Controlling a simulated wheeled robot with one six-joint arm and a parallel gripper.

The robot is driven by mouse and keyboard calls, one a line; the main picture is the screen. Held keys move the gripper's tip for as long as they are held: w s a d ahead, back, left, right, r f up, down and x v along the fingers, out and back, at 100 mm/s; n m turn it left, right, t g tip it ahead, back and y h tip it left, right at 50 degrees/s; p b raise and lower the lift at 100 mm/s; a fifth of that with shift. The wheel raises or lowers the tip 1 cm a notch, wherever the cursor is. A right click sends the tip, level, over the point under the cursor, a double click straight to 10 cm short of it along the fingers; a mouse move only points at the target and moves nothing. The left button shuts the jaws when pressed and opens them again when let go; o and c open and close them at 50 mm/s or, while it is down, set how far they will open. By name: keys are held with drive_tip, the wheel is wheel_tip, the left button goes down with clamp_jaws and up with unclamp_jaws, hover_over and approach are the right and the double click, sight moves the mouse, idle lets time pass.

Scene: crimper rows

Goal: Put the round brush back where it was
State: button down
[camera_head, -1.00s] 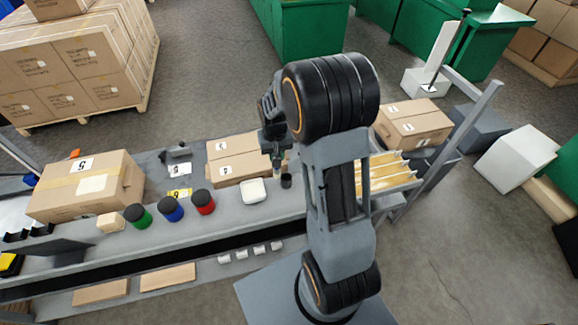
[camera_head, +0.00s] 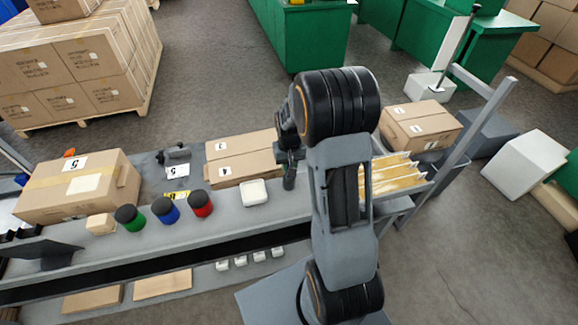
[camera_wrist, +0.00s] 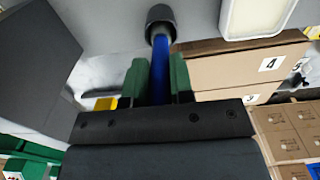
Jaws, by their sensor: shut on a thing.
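My gripper (camera_wrist: 160,85) is shut on the round brush, whose blue handle (camera_wrist: 160,72) shows between the two green fingers in the wrist view. The far end of the brush meets a small dark round cup (camera_wrist: 160,15). I cannot tell how deep the brush sits in the cup, or whether it is only lined up over it. In the head view the cup (camera_head: 289,183) stands on the grey bench directly under my gripper (camera_head: 290,166), and the brush is mostly hidden there.
A white square dish (camera_head: 254,193) is close left of the cup. Behind it lies a cardboard box (camera_head: 240,160). Red (camera_head: 201,204), blue (camera_head: 165,211) and green (camera_head: 130,218) jars stand further left.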

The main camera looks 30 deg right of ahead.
drive_tip(key=shift+f+b, duration=0.45)
drive_tip(key=shift+f, duration=0.05)
drive_tip(key=c, duration=1)
unclamp_jaws()
drive_tip(key=shift+r, duration=0.1)
wheel_tip(320, 180, up, 12)
drive_tip(key=shift+r, duration=0.1)
drive_tip(key=shift+a+r, duration=0.15)
drive_tip(key=shift+r, duration=0.15)
drive_tip(key=s+a+r+n+t, duration=0.1)
drive_tip(key=s+a, duration=0.3)
drive_tip(key=s, duration=0.4)
drive_tip(key=s+a+r+n+t, duration=0.1)
drive_tip(key=s+a+r+t, duration=0.1)
drive_tip(key=s+a, duration=0.3)
drive_tip(key=shift+s+a+r+t, duration=0.15)
drive_tip(key=shift+s+r+t, duration=0.25)
drive_tip(key=shift+s+r, duration=0.75)
